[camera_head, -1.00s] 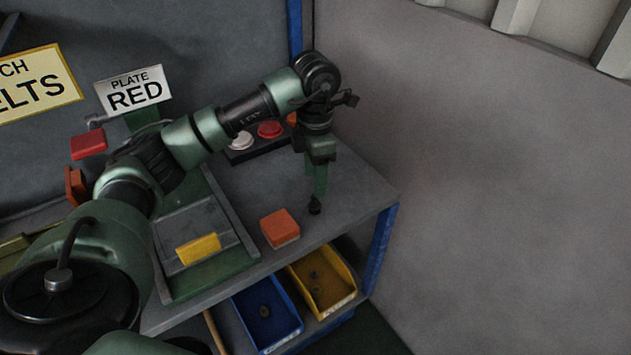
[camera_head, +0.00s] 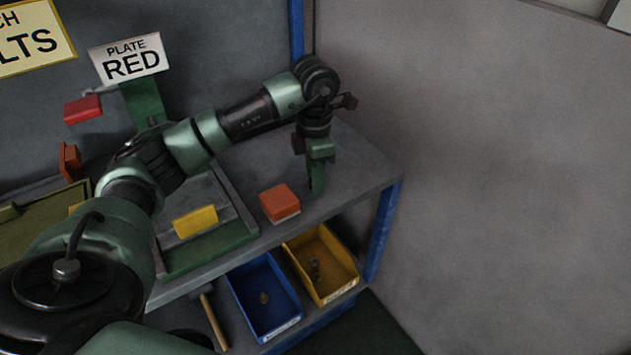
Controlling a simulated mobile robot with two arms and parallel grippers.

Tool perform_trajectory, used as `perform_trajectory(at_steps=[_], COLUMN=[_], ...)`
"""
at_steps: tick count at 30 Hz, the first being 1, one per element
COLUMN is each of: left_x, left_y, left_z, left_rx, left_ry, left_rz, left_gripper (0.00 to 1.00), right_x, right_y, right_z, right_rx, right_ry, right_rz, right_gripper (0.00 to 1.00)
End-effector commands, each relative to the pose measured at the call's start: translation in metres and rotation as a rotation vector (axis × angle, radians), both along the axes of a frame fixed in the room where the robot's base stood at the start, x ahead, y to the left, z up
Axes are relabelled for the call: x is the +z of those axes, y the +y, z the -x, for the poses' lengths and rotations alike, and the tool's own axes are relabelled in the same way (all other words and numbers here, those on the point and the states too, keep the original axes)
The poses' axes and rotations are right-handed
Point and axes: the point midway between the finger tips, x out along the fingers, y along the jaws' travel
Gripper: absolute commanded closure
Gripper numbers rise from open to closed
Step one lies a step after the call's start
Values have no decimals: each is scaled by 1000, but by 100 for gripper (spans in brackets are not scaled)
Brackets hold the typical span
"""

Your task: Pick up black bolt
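My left gripper (camera_head: 317,188) points down over the right end of the bench (camera_head: 345,175), above and behind the yellow bin. Its fingers show nearly edge-on, with no dark piece at their tips, so it looks open and empty. A small dark piece (camera_head: 315,267), likely the black bolt, shows inside the yellow bin (camera_head: 340,282), below the gripper and apart from it. It is too small to tell whether it lies, stands or is falling. My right gripper is not in view.
An orange block (camera_head: 279,202) sits on the bench left of the gripper. A green tray (camera_head: 210,255) holds a yellow block (camera_head: 195,221). A blue bin (camera_head: 283,308) with a small brown piece stands beside the yellow bin. A grey wall (camera_head: 500,180) fills the right.

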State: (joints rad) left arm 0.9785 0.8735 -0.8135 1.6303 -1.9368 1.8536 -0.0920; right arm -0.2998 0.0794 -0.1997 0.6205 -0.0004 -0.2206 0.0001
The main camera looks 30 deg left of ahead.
Motion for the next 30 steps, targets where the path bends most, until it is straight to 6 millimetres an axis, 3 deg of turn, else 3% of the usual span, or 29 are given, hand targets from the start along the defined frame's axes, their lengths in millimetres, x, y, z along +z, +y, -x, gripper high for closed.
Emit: perform_trajectory(at_steps=[11, 17, 23, 30], left_x=[2, 17, 59, 137], left_y=[0, 0, 0, 1], left_z=[0, -1, -1, -1], left_rx=[0, 1, -1, 1], left_ry=[0, -3, -6, -8], left_rz=[0, 1, 1, -2], left_gripper=[100, 100, 100, 100], right_x=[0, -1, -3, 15], right_y=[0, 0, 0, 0], right_z=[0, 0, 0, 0], right_rx=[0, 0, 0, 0], right_ry=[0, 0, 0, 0], right_rz=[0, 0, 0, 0], right_gripper=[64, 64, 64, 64])
